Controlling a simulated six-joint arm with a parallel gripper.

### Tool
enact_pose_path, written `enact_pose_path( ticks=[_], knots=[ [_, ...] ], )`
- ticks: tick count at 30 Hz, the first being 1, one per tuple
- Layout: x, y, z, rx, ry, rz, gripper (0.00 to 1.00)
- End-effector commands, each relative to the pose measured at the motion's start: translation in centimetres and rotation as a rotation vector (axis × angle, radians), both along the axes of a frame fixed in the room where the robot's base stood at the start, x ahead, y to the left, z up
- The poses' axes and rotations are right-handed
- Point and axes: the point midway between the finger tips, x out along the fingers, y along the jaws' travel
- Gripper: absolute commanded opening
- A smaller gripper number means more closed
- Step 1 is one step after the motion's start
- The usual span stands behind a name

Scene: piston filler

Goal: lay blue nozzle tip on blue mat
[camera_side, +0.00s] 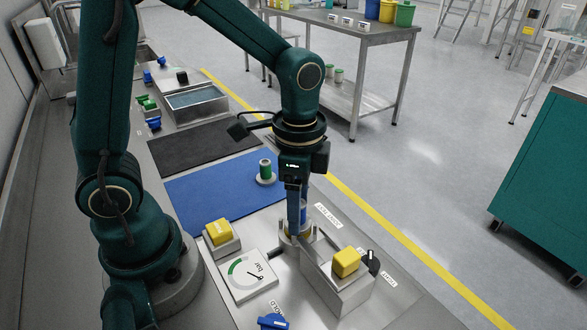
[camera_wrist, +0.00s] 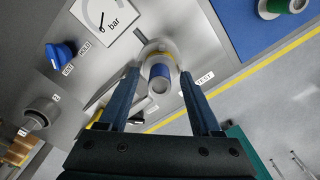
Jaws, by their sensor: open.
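The blue nozzle tip (camera_side: 303,212) stands upright in a round metal seat with a yellow band, in front of the blue mat (camera_side: 205,200). My gripper (camera_side: 297,218) points down at it and partly hides it. In the wrist view the blue-banded nozzle tip (camera_wrist: 160,77) shows between the two fingers of my gripper (camera_wrist: 158,76), with a gap on both sides. The jaws are open. The mat also shows at the upper right of the wrist view (camera_wrist: 245,28).
A green-banded piece (camera_side: 265,170) stands in a pale base on the mat's right part; the rest of the mat is clear. A bar gauge (camera_side: 247,272), yellow blocks (camera_side: 346,262) and a blue knob (camera_side: 275,321) lie near the seat. A dark mat (camera_side: 200,148) lies behind.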

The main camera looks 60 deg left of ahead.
Motion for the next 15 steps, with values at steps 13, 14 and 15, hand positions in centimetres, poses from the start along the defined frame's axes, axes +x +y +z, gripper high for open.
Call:
enact_pose_path(
  ticks=[13, 14, 15],
  knots=[
    [0.01, 0.00, 0.05, 0.000, 0.000, 0.000, 0.00],
    [0.01, 0.00, 0.05, 0.000, 0.000, 0.000, 0.00],
    [0.01, 0.00, 0.05, 0.000, 0.000, 0.000, 0.00]
  ],
)
